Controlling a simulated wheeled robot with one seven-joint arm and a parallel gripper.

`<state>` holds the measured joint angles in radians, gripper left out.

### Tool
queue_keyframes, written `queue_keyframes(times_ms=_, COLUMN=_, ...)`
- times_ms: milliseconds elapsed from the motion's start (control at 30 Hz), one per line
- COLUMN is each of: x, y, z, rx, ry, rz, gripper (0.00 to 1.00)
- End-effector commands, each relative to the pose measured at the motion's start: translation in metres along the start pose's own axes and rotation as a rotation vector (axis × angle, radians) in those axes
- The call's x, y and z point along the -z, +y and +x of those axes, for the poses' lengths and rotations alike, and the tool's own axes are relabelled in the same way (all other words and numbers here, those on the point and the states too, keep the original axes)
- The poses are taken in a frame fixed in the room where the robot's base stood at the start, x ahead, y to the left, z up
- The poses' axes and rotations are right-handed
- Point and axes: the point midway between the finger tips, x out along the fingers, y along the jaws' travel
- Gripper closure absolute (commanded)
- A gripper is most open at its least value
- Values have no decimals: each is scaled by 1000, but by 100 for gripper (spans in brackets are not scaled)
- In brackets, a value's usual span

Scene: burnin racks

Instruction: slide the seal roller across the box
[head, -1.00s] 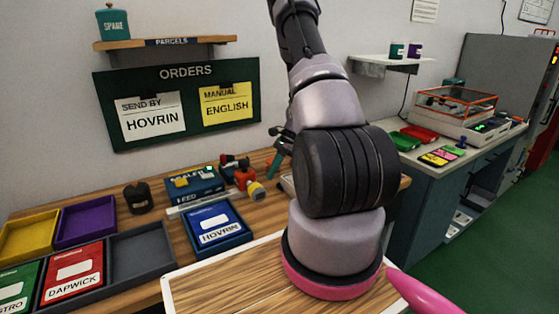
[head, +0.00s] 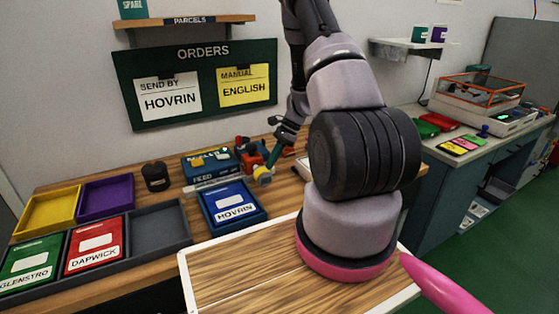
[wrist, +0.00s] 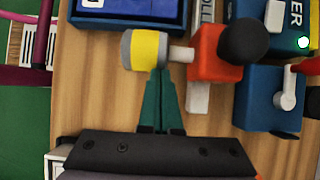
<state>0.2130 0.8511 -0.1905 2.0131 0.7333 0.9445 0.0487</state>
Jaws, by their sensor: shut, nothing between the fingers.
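The seal roller shows in the wrist view as a yellow and grey cylinder (wrist: 145,49) on a short pin from a red block (wrist: 213,52) with a black knob. In the head view the roller (head: 263,175) sits at the right end of a pale rail, behind the box's right side. The blue box (head: 232,205) labelled HOVRIN lies on the bench in front of the rail. Its edge shows at the top of the wrist view (wrist: 125,22). My gripper (wrist: 160,72) is shut and empty, its green fingers pointing at the yellow cylinder. Whether they touch it, I cannot tell.
The blue sealer unit (head: 207,164) stands behind the rail. A black round pot (head: 156,176), a yellow tray (head: 48,213), a purple tray (head: 106,197) and a grey rack (head: 160,229) with green and red boxes are to the left. My arm hides the bench's right part.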

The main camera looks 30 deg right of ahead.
Motion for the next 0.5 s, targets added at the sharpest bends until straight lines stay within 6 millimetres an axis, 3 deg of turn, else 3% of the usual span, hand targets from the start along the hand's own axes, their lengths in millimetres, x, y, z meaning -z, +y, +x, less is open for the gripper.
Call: queue_keyframes(times_ms=500, x=-138, y=2, z=85, rx=-5, ry=-2, rz=-5, gripper=100)
